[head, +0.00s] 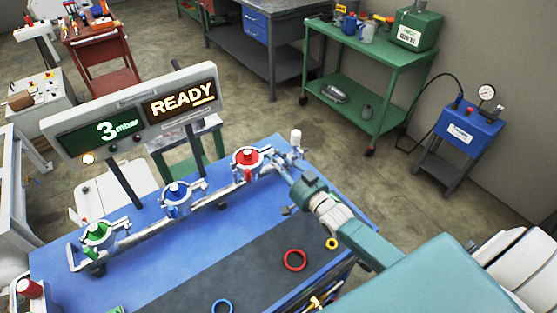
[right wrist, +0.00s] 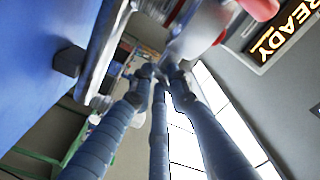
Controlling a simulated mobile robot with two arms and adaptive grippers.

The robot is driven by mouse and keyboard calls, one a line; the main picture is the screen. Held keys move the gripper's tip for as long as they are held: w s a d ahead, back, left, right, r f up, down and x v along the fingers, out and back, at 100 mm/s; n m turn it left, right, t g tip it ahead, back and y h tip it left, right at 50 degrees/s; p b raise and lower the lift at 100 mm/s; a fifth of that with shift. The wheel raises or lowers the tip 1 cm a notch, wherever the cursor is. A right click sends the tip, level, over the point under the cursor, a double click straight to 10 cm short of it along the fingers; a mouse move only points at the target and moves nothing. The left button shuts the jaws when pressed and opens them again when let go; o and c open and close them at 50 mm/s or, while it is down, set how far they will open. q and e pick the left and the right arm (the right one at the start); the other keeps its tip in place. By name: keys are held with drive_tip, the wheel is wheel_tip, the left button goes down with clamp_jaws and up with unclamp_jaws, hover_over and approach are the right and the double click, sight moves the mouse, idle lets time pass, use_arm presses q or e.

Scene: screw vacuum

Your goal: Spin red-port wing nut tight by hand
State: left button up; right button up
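The red port (head: 247,157) is at the right end of a silver pipe on the blue bench, with a metal clamp around it. My right gripper (head: 278,162) reaches in from the right, its fingertips at the clamp's right side, where a wing nut would sit; the nut is not clearly visible. In the right wrist view the three ribbed fingers (right wrist: 158,75) come close together just below the blurred metal clamp (right wrist: 200,35). Part of the red port (right wrist: 262,8) shows at the top. Whether the fingers grip anything is hidden. My left gripper is not in view.
Blue (head: 174,192) and green (head: 97,233) ports sit further left on the pipe. A sign (head: 135,112) behind reads "3 mbar" and "READY". Red (head: 294,260), yellow (head: 332,244) and blue (head: 221,308) rings lie on the dark mat. A white-topped post (head: 296,138) stands near the gripper.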

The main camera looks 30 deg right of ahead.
drive_tip(key=shift+o, duration=1.4)
drive_tip(key=shift+a+f, duration=0.2)
drive_tip(key=shift+f, duration=0.05)
drive_tip(key=shift+r, duration=0.1)
drive_tip(key=s+d, duration=0.1)
drive_tip(key=s, duration=0.7)
